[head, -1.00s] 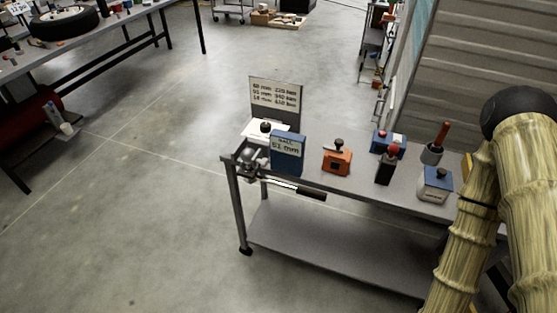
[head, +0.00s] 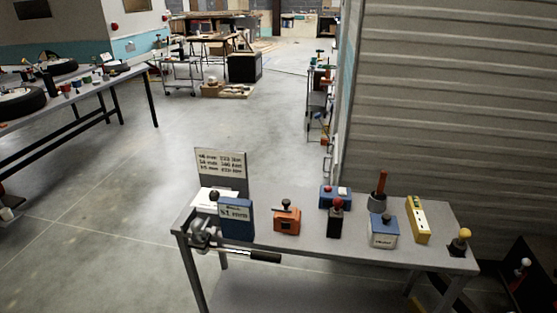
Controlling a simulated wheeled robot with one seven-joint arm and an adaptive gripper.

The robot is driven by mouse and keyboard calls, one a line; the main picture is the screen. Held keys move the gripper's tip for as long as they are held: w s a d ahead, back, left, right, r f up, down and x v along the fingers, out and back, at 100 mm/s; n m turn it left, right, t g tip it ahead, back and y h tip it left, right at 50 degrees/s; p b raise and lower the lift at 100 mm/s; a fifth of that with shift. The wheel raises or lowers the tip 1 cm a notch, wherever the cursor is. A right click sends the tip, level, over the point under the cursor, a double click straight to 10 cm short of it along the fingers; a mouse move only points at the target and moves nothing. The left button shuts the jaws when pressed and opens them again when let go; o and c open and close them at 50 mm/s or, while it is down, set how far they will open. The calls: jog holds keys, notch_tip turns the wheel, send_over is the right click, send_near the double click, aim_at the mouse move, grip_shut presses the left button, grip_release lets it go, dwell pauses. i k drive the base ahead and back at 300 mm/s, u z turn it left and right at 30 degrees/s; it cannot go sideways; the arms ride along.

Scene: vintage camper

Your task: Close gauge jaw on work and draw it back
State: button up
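A grey metal device with a round clamp-like body (head: 205,233) is at the left front corner of the bench, beside a blue block. A bar with a black grip (head: 265,256) runs right from it along the bench's front edge. I cannot tell which part is the gauge jaw or whether it is closed. The blue block (head: 237,219) carries a white label that seems to read 51 mm. A dark knob (head: 214,196) shows behind it. A sign board (head: 221,170) with several lines of text stands behind. My gripper is not in view.
The grey bench (head: 305,246) also bears an orange box (head: 287,218), a black red-topped item (head: 335,220), a blue box (head: 335,196), a grey-blue box (head: 383,232) and a yellow strip (head: 418,219). A corrugated wall (head: 450,120) stands behind right. Open floor (head: 110,225) lies left.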

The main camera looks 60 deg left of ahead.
aim_at(205, 229)
jog(key=z, duration=0.55)
jog(key=k, duration=1.05)
jog(key=u, duration=2.05)
